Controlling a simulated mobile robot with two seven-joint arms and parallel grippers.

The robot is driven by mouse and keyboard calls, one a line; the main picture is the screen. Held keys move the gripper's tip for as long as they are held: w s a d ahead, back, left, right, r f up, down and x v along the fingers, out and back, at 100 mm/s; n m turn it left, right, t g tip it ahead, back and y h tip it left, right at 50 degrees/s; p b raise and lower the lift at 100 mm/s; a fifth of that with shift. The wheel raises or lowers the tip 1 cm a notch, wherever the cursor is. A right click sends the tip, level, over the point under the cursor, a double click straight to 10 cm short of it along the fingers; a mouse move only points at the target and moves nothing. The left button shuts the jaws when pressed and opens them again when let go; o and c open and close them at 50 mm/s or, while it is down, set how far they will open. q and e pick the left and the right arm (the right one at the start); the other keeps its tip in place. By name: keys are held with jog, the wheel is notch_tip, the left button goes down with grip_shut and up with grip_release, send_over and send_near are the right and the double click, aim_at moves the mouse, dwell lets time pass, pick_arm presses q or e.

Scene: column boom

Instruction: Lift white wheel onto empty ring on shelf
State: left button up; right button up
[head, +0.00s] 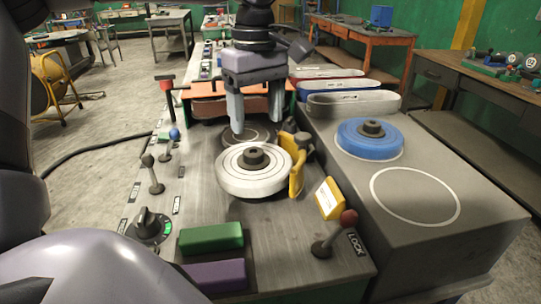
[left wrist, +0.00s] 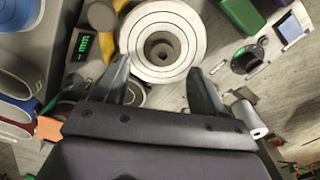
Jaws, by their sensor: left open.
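The white wheel (head: 240,183) with a dark hub sits on the grey machine top in the middle of the head view. It also shows at the top of the left wrist view (left wrist: 187,37). My left gripper (head: 256,122) is open and empty, pointing down just behind the wheel. In the left wrist view its two fingers (left wrist: 162,82) stand apart, with the wheel beyond them. The grey shelf (head: 470,205) at the right carries a blue wheel (head: 362,146) at its back. The empty white-outlined ring (head: 403,219) lies in front of the blue wheel. My right gripper is not in view.
A yellow bracket (head: 297,172) stands close at the wheel's right. A red-knobbed lever (head: 333,234), a yellow block (head: 328,198), and green (head: 211,237) and purple (head: 216,275) blocks are in front. Several levers line the left side. Oval bins (head: 352,103) stand behind the blue wheel.

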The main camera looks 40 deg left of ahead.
aim_at(255, 152)
pick_arm(q)
jog(key=shift+s+a+f+p, duration=0.15)
jog(key=shift+f+p, duration=0.15)
jog(key=shift+f, duration=1.45)
jog(key=shift+s+a+f+p, duration=0.1)
jog(key=shift+f+p, duration=0.15)
jog(key=shift+f, duration=1.5)
grip_shut()
